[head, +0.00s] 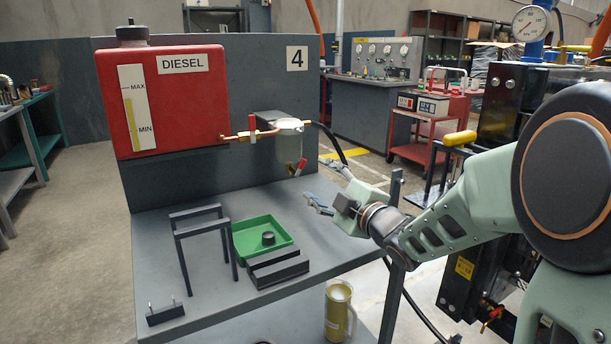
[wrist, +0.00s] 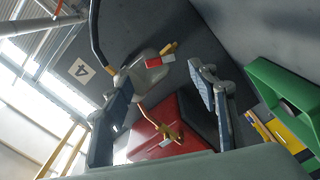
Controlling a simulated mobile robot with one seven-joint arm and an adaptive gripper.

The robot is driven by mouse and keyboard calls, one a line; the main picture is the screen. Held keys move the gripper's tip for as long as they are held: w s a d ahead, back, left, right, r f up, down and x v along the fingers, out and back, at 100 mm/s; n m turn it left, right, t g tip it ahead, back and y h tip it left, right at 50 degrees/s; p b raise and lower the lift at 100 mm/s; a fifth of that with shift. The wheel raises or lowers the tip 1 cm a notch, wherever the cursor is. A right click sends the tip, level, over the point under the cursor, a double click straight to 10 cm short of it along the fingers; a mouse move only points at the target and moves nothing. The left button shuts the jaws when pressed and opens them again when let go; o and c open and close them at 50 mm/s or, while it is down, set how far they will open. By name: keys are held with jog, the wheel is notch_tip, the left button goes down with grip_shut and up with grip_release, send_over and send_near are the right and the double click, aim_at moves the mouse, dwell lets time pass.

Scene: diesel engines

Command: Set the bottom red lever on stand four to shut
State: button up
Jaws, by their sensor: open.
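Stand four carries a number 4 sign (head: 297,58). The bottom red lever (head: 300,167) sits on a small brass valve under the grey filter housing (head: 279,143), tilted in the head view. In the wrist view the lever (wrist: 167,69) shows as red and white beside its brass valve (wrist: 168,48), between my fingers in the picture but beyond them. My gripper (head: 319,204) is open and empty, below and right of the lever in the head view, apart from it. An upper red lever (head: 252,125) stands upright on the copper fuel line.
A red diesel tank (head: 163,98) is fixed to the grey panel at left. On the bench below are a green tray (head: 284,233) with a dark round part, a dark frame (head: 178,240) and a stepped block (head: 279,270). A black hose (head: 330,140) runs right from the filter.

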aim_at(302, 168)
jog(key=x, duration=0.7)
jog(key=shift+b, duration=0.35)
jog(key=c, duration=1.2)
